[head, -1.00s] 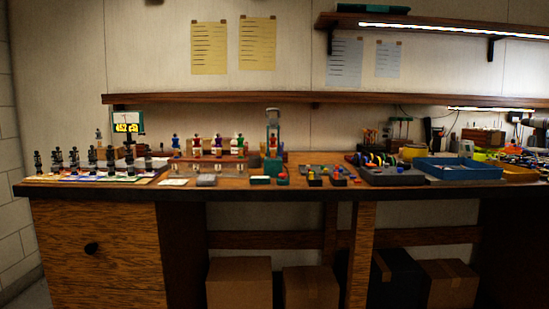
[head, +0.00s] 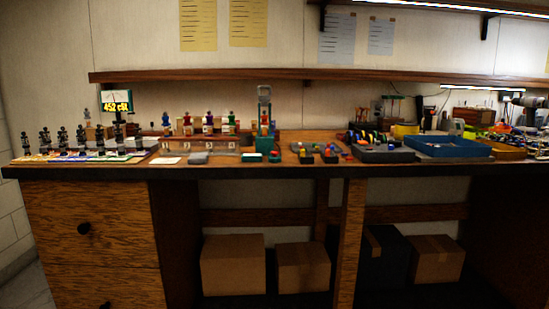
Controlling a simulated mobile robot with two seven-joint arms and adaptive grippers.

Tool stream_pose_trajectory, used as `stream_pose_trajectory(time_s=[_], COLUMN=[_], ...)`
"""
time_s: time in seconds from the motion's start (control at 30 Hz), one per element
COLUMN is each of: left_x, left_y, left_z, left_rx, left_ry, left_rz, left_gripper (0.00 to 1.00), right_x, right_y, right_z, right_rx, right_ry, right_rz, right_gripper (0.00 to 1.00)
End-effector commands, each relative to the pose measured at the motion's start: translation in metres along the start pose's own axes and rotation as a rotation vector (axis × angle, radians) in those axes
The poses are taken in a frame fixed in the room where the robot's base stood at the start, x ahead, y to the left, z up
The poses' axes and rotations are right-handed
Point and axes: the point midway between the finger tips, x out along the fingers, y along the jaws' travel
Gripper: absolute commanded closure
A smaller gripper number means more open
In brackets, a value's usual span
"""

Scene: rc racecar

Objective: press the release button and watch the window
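The workbench (head: 390,171) stands ahead, seen in the head view. A small yellow-lit display (head: 117,104) reading what looks like "452 cSt" rises at the left of the bench, perhaps the window; I cannot be sure. A teal upright device (head: 264,104) with a grey top stands mid-bench. Neither of my grippers is in view.
Several black figures (head: 80,137) stand on coloured cards at the left. A blue tray (head: 447,147) is at the right. Cardboard boxes (head: 233,264) sit under the bench. A shelf (head: 300,74) runs above it.

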Motion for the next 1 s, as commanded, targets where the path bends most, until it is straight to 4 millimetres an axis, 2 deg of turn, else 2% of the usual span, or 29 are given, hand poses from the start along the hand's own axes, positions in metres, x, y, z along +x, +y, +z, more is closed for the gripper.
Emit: stream_pose_trajectory(time_s=[0.47,0.8,1.0], left_x=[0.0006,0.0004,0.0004], left_y=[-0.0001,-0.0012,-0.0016], left_z=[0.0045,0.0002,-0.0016], left_rx=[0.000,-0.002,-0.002], left_ry=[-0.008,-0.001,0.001], left_rz=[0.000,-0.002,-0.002], left_gripper=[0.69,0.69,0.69], right_x=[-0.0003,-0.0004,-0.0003], right_y=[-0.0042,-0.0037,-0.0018], right_z=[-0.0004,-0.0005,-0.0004], right_rx=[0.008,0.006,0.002], right_ry=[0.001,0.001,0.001], right_rz=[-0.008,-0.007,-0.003], right_gripper=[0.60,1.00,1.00])
